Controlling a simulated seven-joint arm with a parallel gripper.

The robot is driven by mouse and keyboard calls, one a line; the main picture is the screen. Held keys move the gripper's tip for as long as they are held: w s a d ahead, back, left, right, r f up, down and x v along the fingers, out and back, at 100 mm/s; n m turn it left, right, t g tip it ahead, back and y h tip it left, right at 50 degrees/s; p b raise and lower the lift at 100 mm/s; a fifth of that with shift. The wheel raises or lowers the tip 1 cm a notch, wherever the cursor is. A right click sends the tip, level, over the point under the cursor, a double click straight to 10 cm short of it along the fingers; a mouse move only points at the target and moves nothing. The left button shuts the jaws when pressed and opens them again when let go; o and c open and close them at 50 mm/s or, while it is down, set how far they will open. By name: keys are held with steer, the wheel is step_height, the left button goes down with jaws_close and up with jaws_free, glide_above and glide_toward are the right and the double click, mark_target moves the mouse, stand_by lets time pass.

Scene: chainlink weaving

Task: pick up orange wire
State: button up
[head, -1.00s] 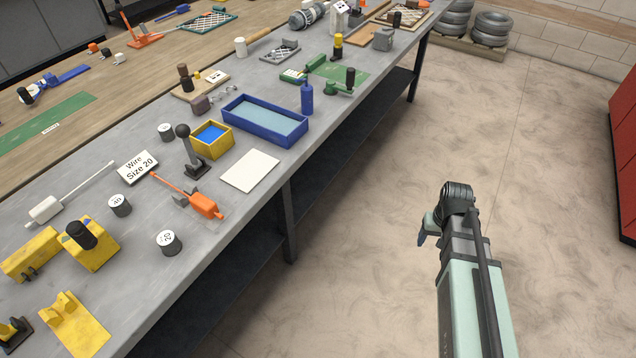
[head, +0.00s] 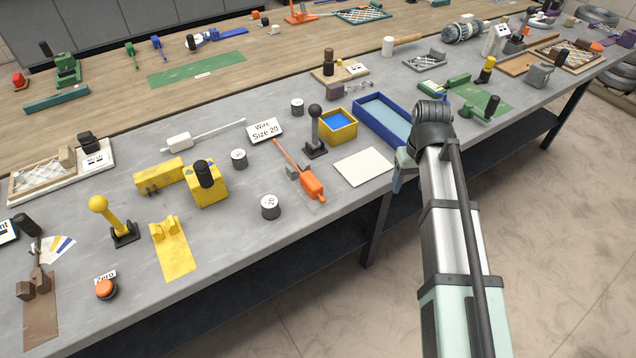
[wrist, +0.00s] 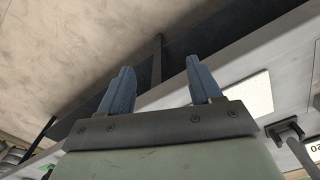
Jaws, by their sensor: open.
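An orange tool-like piece with a thin orange rod (head: 312,184) lies on the grey workbench, left of the white sheet; I take it for the orange wire. Its rod slants up and left, and a small grey block sits beside its body. My gripper (head: 399,180) is at the bench's front edge, to the right of the orange piece and apart from it. In the wrist view my gripper (wrist: 162,88) shows two blue fingers spread apart with nothing between them. The orange piece does not show in the wrist view.
A white sheet (head: 364,167) lies between my gripper and the orange piece. A black lever (head: 315,130), a yellow bin (head: 338,127) and a blue tray (head: 366,104) stand behind. Grey spools (head: 270,207) and a "Wire Size 20" sign (head: 264,130) are nearby.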

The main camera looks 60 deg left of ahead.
steer(key=s+a+r+n, duration=0.3)
steer(key=s+a+r, duration=0.5)
steer(key=s+a, duration=0.3)
step_height(320, 180, up, 5)
steer(key=n, duration=0.2)
glide_above(310, 178)
step_height(310, 178, down, 13)
steer(key=c, duration=1.1)
